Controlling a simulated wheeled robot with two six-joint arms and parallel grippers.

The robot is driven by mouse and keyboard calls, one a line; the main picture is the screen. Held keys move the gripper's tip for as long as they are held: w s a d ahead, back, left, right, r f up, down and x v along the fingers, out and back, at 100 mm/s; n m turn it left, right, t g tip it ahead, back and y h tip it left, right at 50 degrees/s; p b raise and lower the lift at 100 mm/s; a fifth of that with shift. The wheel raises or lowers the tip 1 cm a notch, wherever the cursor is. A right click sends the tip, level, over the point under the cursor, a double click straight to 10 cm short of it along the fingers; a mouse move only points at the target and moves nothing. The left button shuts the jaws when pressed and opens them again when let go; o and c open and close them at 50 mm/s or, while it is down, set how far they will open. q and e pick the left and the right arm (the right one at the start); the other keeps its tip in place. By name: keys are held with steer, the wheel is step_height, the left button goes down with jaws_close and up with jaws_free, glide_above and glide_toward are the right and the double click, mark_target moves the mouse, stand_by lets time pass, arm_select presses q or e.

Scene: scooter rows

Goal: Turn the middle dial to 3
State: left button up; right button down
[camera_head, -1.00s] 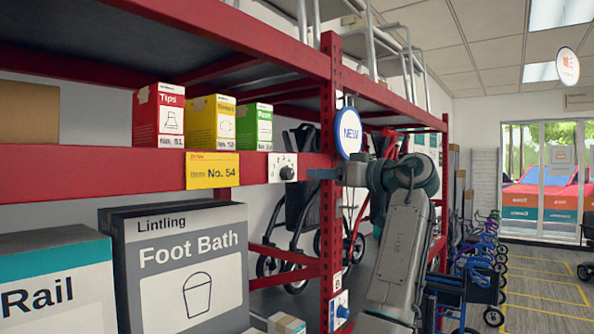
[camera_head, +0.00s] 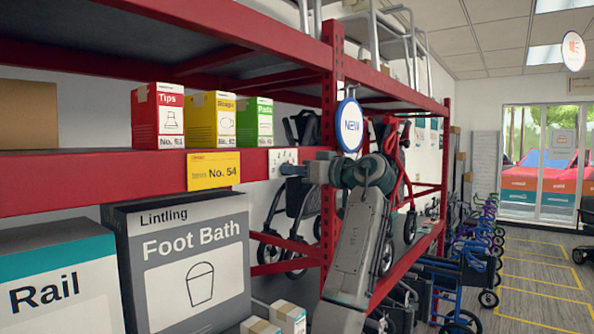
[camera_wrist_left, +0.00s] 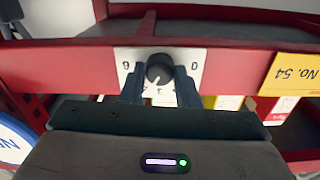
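A white dial plate (camera_head: 277,160) is fixed on the red shelf beam, right of the yellow No. 54 label; my left gripper (camera_head: 289,169) covers its knob in the head view. In the left wrist view, seen upside down, the dark round knob (camera_wrist_left: 159,69) sits on the plate (camera_wrist_left: 128,57), with digits around it. My left gripper (camera_wrist_left: 160,85) has one finger on each side of the knob, fingertips level with it. The fingers stand apart; firm contact cannot be made out. No other dial shows now. My right gripper is out of view.
A yellow label (camera_head: 214,170) and small boxes (camera_head: 211,120) are left of the dial. A round NEW sign (camera_head: 349,126) hangs by the red upright, close to my left wrist. A large Foot Bath box (camera_head: 182,262) stands below. Rollators line the aisle at right.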

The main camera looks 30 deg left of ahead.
arm_select(q)
steer(key=shift+c, duration=1.3)
steer(key=n+b, duration=0.2)
steer(key=b, duration=0.1)
steer(key=shift+f+n, duration=0.15)
steer(key=shift+n, duration=0.15)
steer(key=n+b, duration=0.2)
steer(key=n, duration=0.1)
steer(key=o, duration=1)
steer(key=shift+d, duration=0.1)
